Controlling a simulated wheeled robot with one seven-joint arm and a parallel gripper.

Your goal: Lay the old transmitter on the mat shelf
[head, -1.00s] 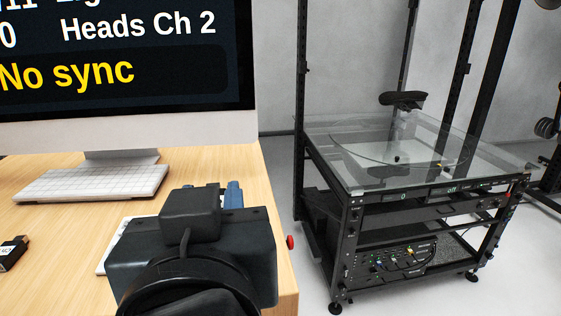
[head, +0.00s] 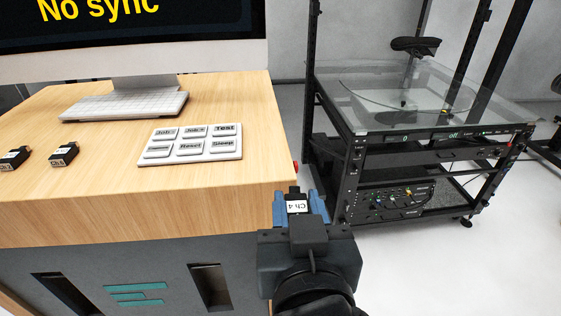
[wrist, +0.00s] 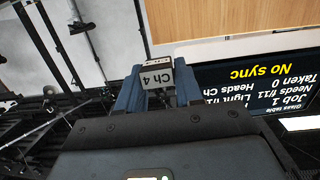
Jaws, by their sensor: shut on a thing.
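My gripper (head: 299,208), with blue fingers, is shut on a small black transmitter (head: 296,206) with a white "Ch 4" label. In the wrist view the transmitter (wrist: 157,77) sits between the fingertips, label facing the camera. The gripper is in front of the desk's right end, left of the turntable rack. A grey, mat-like surface (head: 448,192) shows low in the rack, beside a box with knobs and cables; I take it as the mat shelf. It is partly hidden by the rack frame. The transmitter appears apart from the rack.
Two other black labelled units (head: 63,153) lie on the wooden desk (head: 225,190), left of a button pad (head: 190,144). The rack has a glass top (head: 450,115), a middle shelf and black upright posts. Clear floor lies in front of the rack.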

